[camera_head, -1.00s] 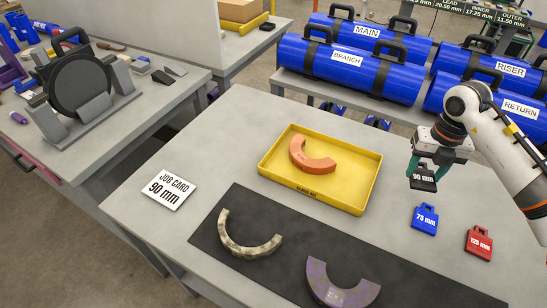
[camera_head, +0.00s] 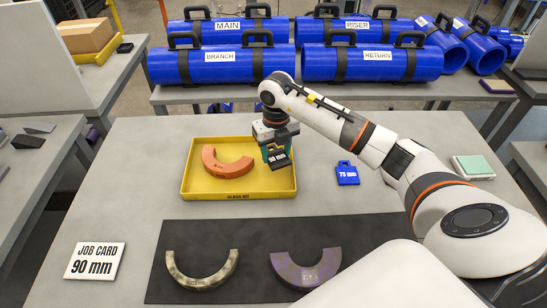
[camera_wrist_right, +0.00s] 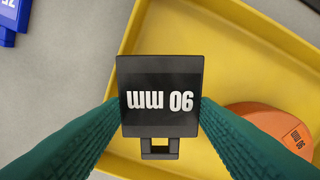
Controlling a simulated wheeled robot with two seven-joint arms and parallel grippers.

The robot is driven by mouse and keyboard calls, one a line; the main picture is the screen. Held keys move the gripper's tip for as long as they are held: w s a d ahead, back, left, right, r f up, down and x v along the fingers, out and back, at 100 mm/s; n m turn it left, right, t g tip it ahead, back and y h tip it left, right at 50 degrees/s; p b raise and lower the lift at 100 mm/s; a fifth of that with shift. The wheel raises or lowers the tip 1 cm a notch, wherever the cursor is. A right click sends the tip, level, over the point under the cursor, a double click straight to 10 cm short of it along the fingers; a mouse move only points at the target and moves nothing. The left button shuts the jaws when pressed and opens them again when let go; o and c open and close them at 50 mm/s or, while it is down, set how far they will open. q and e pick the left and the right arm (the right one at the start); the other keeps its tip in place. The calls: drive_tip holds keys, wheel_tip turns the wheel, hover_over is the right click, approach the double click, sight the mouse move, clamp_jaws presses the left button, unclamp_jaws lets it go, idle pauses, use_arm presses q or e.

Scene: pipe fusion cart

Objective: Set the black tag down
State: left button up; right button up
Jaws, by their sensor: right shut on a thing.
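The black tag (camera_head: 278,157), marked 90 mm, is held by my right gripper (camera_head: 277,151) above the right part of the yellow tray (camera_head: 239,193). In the right wrist view the black tag (camera_wrist_right: 160,95) sits between the two green fingers (camera_wrist_right: 160,115), which are shut on it, with the yellow tray (camera_wrist_right: 150,38) below. An orange half ring (camera_head: 228,164) lies in the tray to the left of the tag; it also shows in the wrist view (camera_wrist_right: 265,125). My left gripper is not in view.
A blue 75 mm tag (camera_head: 347,173) lies right of the tray. A job card (camera_head: 95,261) reading 90 mm lies at front left. A dark mat (camera_head: 255,272) holds a mottled half ring (camera_head: 202,280) and a purple one (camera_head: 306,276).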

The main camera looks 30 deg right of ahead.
sight(276, 155)
wheel_tip(276, 155, down, 4)
drive_tip(key=shift+r+p, duration=0.15)
drive_tip(key=shift+p, duration=0.25)
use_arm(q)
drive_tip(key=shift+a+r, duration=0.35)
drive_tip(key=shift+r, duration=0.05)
use_arm(e)
drive_tip(key=shift+f, duration=0.25)
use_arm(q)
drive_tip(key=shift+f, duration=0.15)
use_arm(e)
drive_tip(key=o, duration=0.7)
drive_tip(key=shift+c, duration=0.2)
drive_tip(key=shift+r, duration=0.1)
drive_tip(key=shift+r, duration=0.5)
use_arm(q)
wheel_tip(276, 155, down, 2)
drive_tip(key=b, duration=0.2)
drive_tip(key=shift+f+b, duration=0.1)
drive_tip(key=shift+b, duration=0.2)
use_arm(e)
wheel_tip(276, 155, up, 11)
drive_tip(key=shift+r, duration=0.15)
